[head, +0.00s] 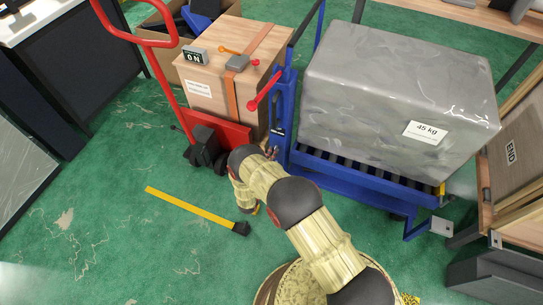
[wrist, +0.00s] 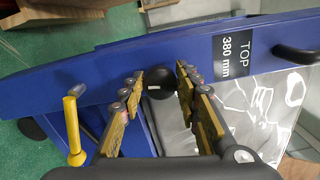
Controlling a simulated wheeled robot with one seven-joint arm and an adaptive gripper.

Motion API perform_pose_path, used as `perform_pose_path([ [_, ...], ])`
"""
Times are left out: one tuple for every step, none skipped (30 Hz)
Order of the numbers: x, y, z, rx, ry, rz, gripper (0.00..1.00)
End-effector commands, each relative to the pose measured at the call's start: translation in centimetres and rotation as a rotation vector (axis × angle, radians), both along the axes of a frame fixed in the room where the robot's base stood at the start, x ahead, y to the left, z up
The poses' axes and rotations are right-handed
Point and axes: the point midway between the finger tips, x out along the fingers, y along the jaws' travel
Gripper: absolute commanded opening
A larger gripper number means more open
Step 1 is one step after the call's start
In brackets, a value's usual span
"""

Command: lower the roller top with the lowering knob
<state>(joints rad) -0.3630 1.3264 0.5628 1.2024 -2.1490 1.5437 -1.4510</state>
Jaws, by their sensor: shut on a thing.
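The black round lowering knob (wrist: 158,79) sits on the blue frame of the roller table in the wrist view, between the gold finger pads of my gripper (wrist: 161,82), which is shut on it. A label (wrist: 236,56) beside it reads "TOP 380 mm". In the head view, the blue roller top (head: 365,178) carries a large grey wrapped load (head: 395,95) marked 45 kg. My arm reaches to the near left end of the blue frame there, and it hides the knob and most of the gripper.
A red hand truck (head: 160,75) and a wooden crate (head: 225,75) stand left of the roller table. A yellow-and-black bar (head: 195,208) lies on the green floor. A wooden panel marked END (head: 510,150) stands at right.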

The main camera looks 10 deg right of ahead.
Motion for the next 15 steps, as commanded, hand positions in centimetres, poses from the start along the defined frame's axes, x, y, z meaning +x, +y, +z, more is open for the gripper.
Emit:
perform_pose_path([
  [0.05, 0.12, -0.05, -0.022, 0.017, 0.003, 0.07],
  [0.05, 0.12, -0.05, -0.036, 0.027, 0.003, 0.07],
  [0.06, 0.13, -0.06, -0.053, 0.039, 0.003, 0.07],
  [0.06, 0.13, -0.07, -0.064, 0.047, 0.003, 0.07],
  [0.06, 0.13, -0.07, -0.075, 0.055, 0.003, 0.07],
  [0.06, 0.13, -0.08, -0.088, 0.065, 0.003, 0.07],
  [0.06, 0.14, -0.09, -0.096, 0.070, 0.003, 0.07],
  [0.06, 0.14, -0.09, -0.105, 0.077, 0.003, 0.07],
  [0.07, 0.14, -0.10, -0.114, 0.083, 0.003, 0.07],
  [0.07, 0.14, -0.10, -0.119, 0.087, 0.003, 0.07],
  [0.07, 0.14, -0.10, -0.124, 0.091, 0.003, 0.07],
  [0.07, 0.15, -0.11, -0.130, 0.095, 0.003, 0.07],
  [0.08, 0.15, -0.10, -0.134, 0.098, 0.003, 0.07],
  [0.08, 0.15, -0.10, -0.136, 0.100, 0.003, 0.07],
  [0.08, 0.15, -0.10, -0.139, 0.101, 0.004, 0.07],
])
